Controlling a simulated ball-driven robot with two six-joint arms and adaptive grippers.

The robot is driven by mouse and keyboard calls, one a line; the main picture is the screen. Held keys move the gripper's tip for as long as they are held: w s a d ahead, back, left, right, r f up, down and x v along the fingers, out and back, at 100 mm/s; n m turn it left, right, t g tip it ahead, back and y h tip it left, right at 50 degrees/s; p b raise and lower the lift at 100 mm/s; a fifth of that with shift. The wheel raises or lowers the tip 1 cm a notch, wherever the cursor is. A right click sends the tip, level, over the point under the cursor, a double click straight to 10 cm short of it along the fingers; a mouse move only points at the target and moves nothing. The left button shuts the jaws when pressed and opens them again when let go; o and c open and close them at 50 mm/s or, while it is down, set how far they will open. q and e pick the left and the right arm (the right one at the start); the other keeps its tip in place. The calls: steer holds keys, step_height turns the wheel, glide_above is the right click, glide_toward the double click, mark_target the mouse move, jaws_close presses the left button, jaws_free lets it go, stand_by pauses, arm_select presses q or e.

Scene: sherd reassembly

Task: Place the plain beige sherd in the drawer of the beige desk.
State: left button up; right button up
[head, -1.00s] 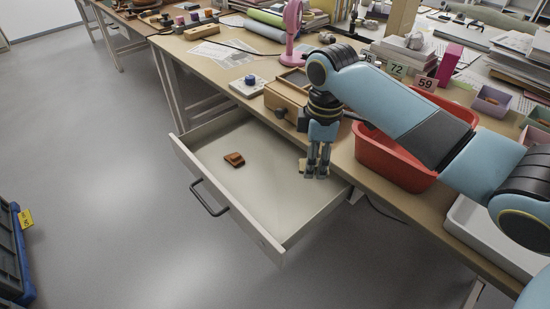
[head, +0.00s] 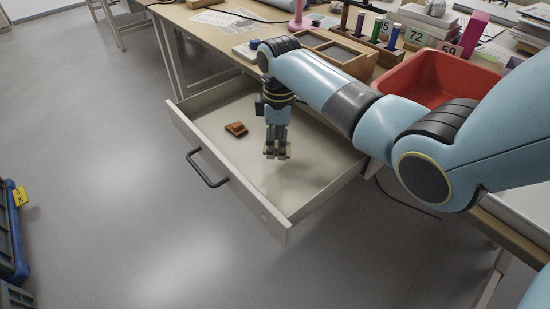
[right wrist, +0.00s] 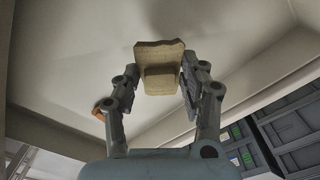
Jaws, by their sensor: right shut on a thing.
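The open drawer (head: 308,182) sticks out from the beige desk (head: 187,20). My right gripper (head: 276,155) points down inside the drawer's outline, above its floor. In the right wrist view the plain beige sherd (right wrist: 158,62) sits between the fingertips of my right gripper (right wrist: 160,80), which is shut on it. In the head view only a small part of the sherd shows at the fingertips. I cannot tell its exact height above the drawer floor. My left gripper is not in view.
An orange-brown sherd (head: 236,129) lies in the drawer, left of my gripper. The drawer has raised walls and a dark handle (head: 207,170) in front. A red tub (head: 437,77) and a wooden tray (head: 335,50) stand on the desk. Floor in front is clear.

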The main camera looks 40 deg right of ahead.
mark_target(275, 163)
steer(key=shift+w+a+f, duration=0.15)
steer(key=shift+w+f, duration=0.1)
steer(key=shift+f, duration=0.2)
steer(key=shift+f+b, duration=0.75)
steer(key=shift+f, duration=0.95)
steer(key=shift+f, duration=0.15)
steer(key=o, duration=1.2)
